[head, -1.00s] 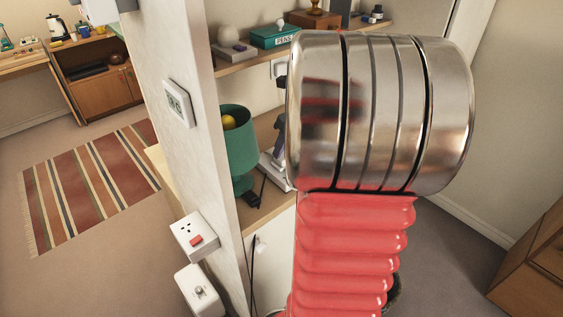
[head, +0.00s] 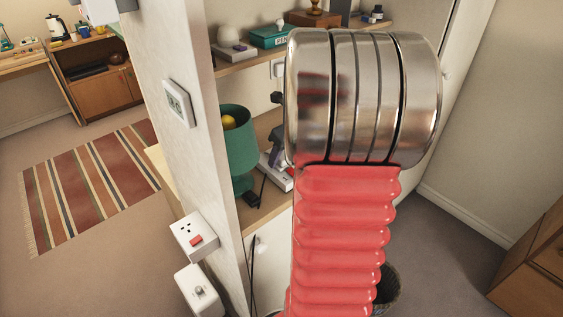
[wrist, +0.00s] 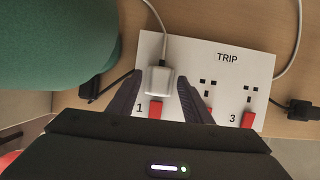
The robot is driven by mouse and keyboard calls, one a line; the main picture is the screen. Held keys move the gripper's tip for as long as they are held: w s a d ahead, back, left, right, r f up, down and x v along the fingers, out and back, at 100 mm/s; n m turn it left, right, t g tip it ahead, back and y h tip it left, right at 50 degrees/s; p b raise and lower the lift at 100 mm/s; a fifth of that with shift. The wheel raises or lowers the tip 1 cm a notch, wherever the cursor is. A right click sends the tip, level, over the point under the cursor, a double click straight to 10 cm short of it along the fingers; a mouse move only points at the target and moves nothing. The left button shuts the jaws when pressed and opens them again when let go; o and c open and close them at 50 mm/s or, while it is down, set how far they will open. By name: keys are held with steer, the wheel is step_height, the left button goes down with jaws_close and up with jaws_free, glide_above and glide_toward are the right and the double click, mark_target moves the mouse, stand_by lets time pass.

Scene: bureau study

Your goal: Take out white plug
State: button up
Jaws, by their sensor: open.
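The white plug (wrist: 159,80) sits in the first socket of a white power strip (wrist: 262,68) marked TRIP, and its white cable runs off toward the top. My gripper (wrist: 159,76) is open in the wrist view, with one dark finger on each side of the plug. I cannot tell whether the fingers touch it. A red switch marked 1 is just below the plug, and the other sockets to the right are empty. In the head view the strip (head: 283,182) lies on the desk, and my arm hides most of the gripper.
Black plugs with cords (wrist: 300,108) lie at the strip's right and left. A shelf (head: 235,62) with a teal pens box (head: 268,40) is above.

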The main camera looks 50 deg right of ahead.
mark_target(283, 157)
steer(key=shift+c, duration=0.6)
steer(key=c, duration=0.7)
steer(key=shift+r, duration=0.15)
step_height(283, 157, up, 10)
steer(key=shift+f, duration=0.1)
stand_by(0.4)
